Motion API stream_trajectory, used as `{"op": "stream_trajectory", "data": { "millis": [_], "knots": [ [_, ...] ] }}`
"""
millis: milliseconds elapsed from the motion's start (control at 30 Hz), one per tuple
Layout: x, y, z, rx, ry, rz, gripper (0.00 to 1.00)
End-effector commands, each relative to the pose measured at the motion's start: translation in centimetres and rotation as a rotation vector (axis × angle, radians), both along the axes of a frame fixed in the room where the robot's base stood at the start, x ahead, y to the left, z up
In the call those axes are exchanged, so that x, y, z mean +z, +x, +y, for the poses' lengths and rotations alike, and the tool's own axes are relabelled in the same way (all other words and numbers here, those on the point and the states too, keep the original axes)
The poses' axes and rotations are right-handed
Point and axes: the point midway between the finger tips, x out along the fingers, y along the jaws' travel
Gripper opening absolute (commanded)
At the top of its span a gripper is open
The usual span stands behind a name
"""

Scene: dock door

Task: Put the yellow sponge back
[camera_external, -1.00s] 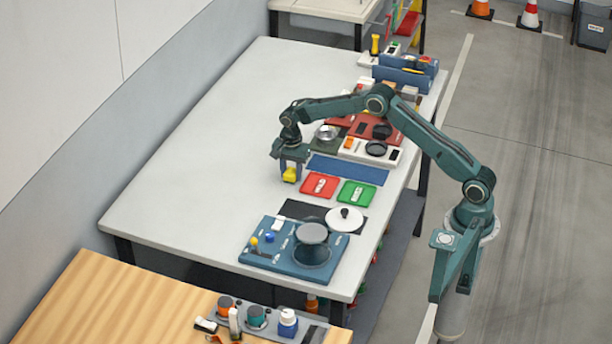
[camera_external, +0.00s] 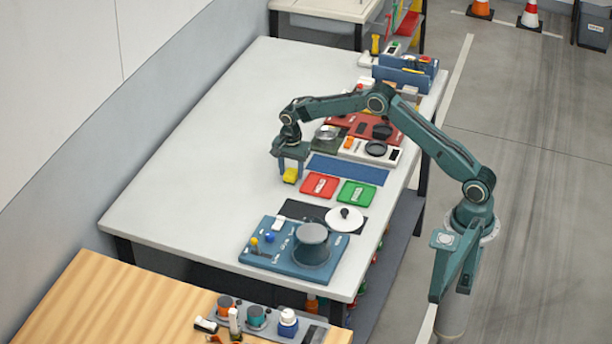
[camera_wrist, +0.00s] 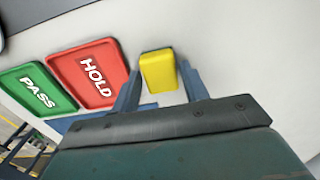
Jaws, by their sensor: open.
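The yellow sponge (camera_external: 290,175) lies on the pale bench top, left of the red tray. It also shows in the wrist view (camera_wrist: 158,72), ahead of my fingers and roughly between them. My gripper (camera_external: 291,164) points down over the sponge. In the wrist view my gripper (camera_wrist: 161,90) has its two fingers apart, with a gap on each side of the sponge. The red HOLD tray (camera_external: 320,186) and the green PASS tray (camera_external: 356,194) lie to the right and are empty.
A blue mat (camera_external: 347,169) lies bare behind the trays. A white device (camera_external: 372,150) with a dark disc stands beyond it. A blue panel (camera_external: 294,250) with a round knob and a white disc (camera_external: 344,219) are at the front. The bench's left half (camera_external: 210,150) is clear.

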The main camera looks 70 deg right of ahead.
Motion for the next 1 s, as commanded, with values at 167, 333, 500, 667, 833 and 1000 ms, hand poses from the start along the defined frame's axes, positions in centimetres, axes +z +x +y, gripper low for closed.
{"op": "stream_trajectory", "data": {
  "millis": [167,333,500,667,833,1000],
  "knots": [
    [2.1,0.0,0.0,0.0,0.0,-0.003,0.45],
    [4.8,0.1,0.0,0.0,-0.001,-0.005,0.45],
    [7.6,0.1,0.0,0.0,-0.001,-0.005,0.45],
    [9.7,0.1,0.0,0.0,0.0,-0.004,0.45],
    [11.0,0.0,0.0,0.0,0.0,-0.002,0.45],
    [11.4,0.0,0.0,0.0,0.0,-0.001,0.45]
  ]
}}
